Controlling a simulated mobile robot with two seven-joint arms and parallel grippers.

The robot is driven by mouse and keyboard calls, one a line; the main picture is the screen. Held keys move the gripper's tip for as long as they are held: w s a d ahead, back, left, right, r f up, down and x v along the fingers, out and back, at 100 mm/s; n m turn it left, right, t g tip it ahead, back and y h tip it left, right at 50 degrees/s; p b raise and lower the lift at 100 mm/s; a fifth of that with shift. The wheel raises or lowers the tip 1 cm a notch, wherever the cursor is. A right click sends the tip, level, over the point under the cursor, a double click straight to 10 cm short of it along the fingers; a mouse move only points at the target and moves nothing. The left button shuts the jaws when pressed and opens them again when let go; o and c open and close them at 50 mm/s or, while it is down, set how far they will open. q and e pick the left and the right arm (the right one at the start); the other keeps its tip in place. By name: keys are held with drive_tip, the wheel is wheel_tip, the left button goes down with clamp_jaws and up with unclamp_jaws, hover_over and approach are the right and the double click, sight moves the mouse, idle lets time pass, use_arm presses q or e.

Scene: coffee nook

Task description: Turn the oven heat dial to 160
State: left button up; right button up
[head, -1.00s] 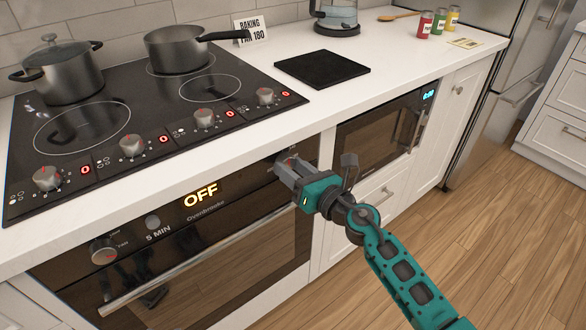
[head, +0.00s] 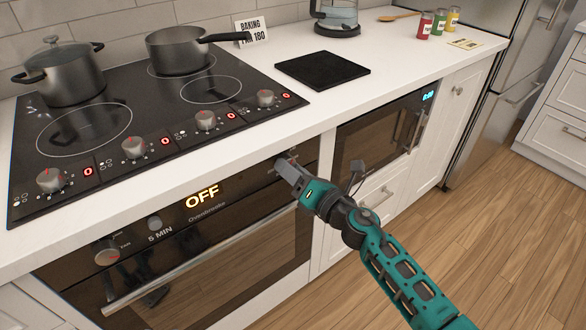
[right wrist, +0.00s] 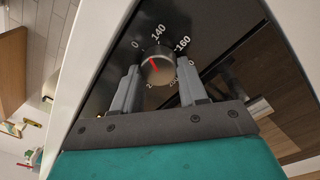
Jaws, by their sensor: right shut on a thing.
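The oven (head: 235,222) has a black control panel whose display (head: 202,196) reads OFF. The heat dial (right wrist: 160,68) is a round metal knob with a red pointer. Labels 0, 140 and 160 show around its top; lower labels are partly hidden by my fingers. The pointer is tilted up and left, roughly toward the 0. My right gripper (head: 285,168) is at the right end of the panel and hides most of the dial in the head view. In the right wrist view its two fingers (right wrist: 160,85) are shut on the dial from both sides. My left gripper is not in view.
Another oven knob (head: 107,256) and the oven handle (head: 190,265) are to the left. The hob (head: 140,95) above carries two pans. A card (head: 252,31) reading BAKING and PAN 180 stands at the back. The floor to the right is clear.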

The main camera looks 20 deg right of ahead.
drive_tip(key=m+p, duration=0.1)
drive_tip(key=m, duration=0.2)
drive_tip(key=m+p, duration=0.1)
drive_tip(key=m, duration=0.3)
drive_tip(key=m+p, duration=0.1)
drive_tip(key=m, duration=0.3)
drive_tip(key=shift+a+r+t+h, duration=0.1)
drive_tip(key=shift+r+t+h, duration=0.2)
drive_tip(key=shift+h, duration=0.1)
drive_tip(key=m, duration=0.2)
drive_tip(key=shift+m+p, duration=0.3)
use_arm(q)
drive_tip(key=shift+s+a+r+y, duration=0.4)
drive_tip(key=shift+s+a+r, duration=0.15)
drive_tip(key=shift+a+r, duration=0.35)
use_arm(e)
drive_tip(key=shift+m, duration=0.6)
use_arm(q)
drive_tip(key=shift+p, duration=0.3)
use_arm(e)
drive_tip(key=shift+m, duration=0.3)
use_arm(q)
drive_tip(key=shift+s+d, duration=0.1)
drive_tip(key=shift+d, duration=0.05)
use_arm(e)
drive_tip(key=o, duration=1.1)
drive_tip(key=shift+f, duration=0.1)
drive_tip(key=shift+c, duration=0.2)
